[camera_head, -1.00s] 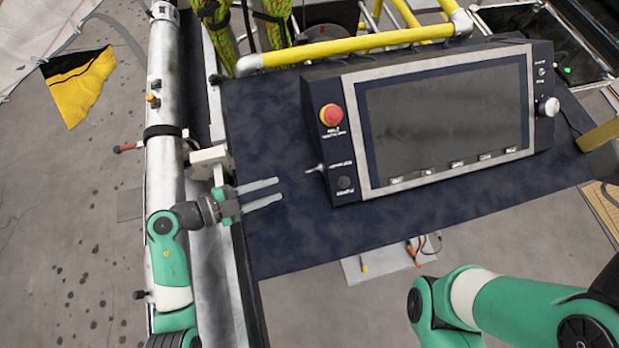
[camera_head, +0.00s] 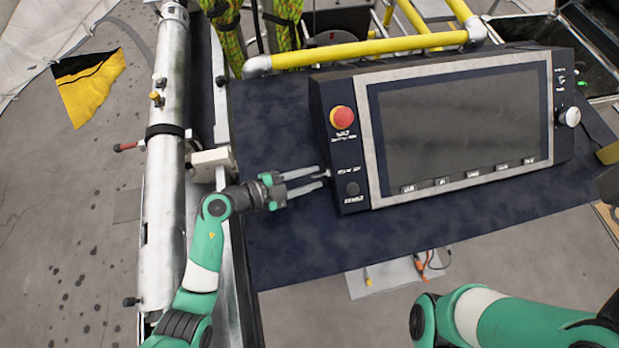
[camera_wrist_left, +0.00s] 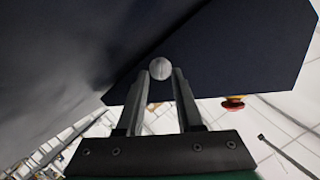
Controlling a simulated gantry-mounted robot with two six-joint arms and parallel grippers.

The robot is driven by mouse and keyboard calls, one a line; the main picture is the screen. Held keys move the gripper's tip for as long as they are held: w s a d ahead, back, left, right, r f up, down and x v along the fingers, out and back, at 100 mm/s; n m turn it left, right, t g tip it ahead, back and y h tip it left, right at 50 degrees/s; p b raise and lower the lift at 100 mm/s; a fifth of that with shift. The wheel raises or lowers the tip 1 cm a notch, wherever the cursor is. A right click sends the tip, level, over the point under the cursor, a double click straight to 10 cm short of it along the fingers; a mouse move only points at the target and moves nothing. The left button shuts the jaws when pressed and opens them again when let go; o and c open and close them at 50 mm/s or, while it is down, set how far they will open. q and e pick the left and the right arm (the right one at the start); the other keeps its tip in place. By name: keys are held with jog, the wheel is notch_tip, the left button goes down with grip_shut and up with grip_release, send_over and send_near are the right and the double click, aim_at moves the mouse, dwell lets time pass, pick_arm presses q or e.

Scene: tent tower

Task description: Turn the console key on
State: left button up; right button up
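The console (camera_head: 346,158) is a dark box with a grey-framed screen, standing on a dark tabletop (camera_head: 330,245). Its small metal key (camera_head: 326,174) sticks out of the left panel, below the red emergency button (camera_head: 342,117). My left gripper (camera_head: 320,177) is open, its two fingers reaching to the key from the left. In the left wrist view a pale round end, apparently the key (camera_wrist_left: 160,68), shows between the open fingertips (camera_wrist_left: 160,80); contact cannot be told. My right gripper is out of view; only part of that arm shows at lower right.
A black knob (camera_head: 352,188) sits just below the key. A white knob (camera_head: 570,117) is at the console's right end. A yellow rail (camera_head: 370,48) runs behind the console. A metal pipe (camera_head: 165,230) stands left of the table. The tabletop's front is clear.

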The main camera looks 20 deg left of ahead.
pick_arm(q)
grip_shut()
dwell(1.4)
